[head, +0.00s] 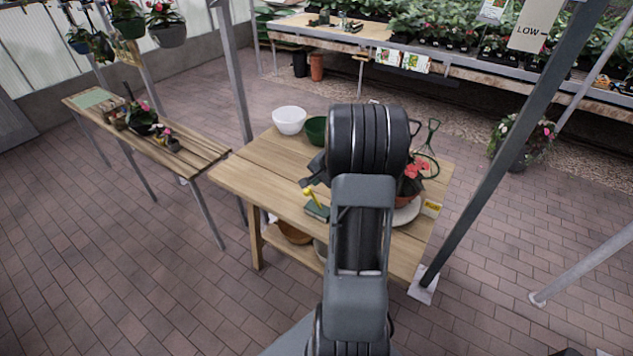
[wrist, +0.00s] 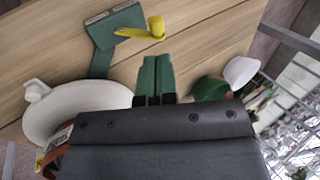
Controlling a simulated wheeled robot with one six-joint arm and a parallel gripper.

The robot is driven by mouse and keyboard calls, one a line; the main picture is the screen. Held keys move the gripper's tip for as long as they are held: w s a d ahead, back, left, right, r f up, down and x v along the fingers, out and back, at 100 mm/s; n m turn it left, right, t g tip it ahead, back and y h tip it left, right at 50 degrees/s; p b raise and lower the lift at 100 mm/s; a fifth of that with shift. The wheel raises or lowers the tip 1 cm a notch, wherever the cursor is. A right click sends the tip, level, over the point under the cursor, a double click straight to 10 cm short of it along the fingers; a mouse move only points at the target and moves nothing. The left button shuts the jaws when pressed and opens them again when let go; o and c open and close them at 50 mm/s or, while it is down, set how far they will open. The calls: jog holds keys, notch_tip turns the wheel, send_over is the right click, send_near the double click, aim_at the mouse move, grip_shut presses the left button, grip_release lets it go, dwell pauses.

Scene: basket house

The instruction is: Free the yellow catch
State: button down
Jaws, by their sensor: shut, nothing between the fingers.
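The yellow catch (head: 309,192) stands up from a dark green block (head: 317,211) on the wooden bench. In the wrist view the catch (wrist: 146,32) is a yellow lever with a rounded knob at one end, beside the green plate (wrist: 110,24). My gripper (wrist: 156,64) shows green fingers pressed together, with nothing held. In the picture its tips lie just below the catch's knob, with a gap; I cannot tell the height between them. In the head view my arm hides most of the gripper.
A white bowl (head: 289,120) and a green bowl (head: 316,130) stand at the bench's back. A red-flowered pot (head: 411,183) on a white saucer (head: 406,214) is at the right, partly behind my arm. A grey post (head: 473,180) rises by the bench's right corner.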

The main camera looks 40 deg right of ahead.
notch_tip(320, 180, up, 10)
jog(key=s+b, duration=0.1)
jog(key=s, duration=0.1)
jog(key=shift+s+d+r, duration=0.2)
jog(key=shift+d, duration=0.05)
dwell(0.5)
jog(key=s+a+r+n, duration=0.1)
jog(key=s+a+n, duration=0.3)
jog(key=a, duration=0.4)
jog(key=s+a+r+n+h, duration=0.1)
jog(key=s+a+n, duration=0.3)
jog(key=a, duration=0.5)
jog(key=s+a+r+n+g, duration=0.1)
jog(key=s+a+n, duration=0.3)
jog(key=a, duration=0.5)
jog(key=n, duration=0.2)
jog(key=shift+s+a+n, duration=0.2)
jog(key=shift+n, duration=0.1)
jog(key=shift+d, duration=0.1)
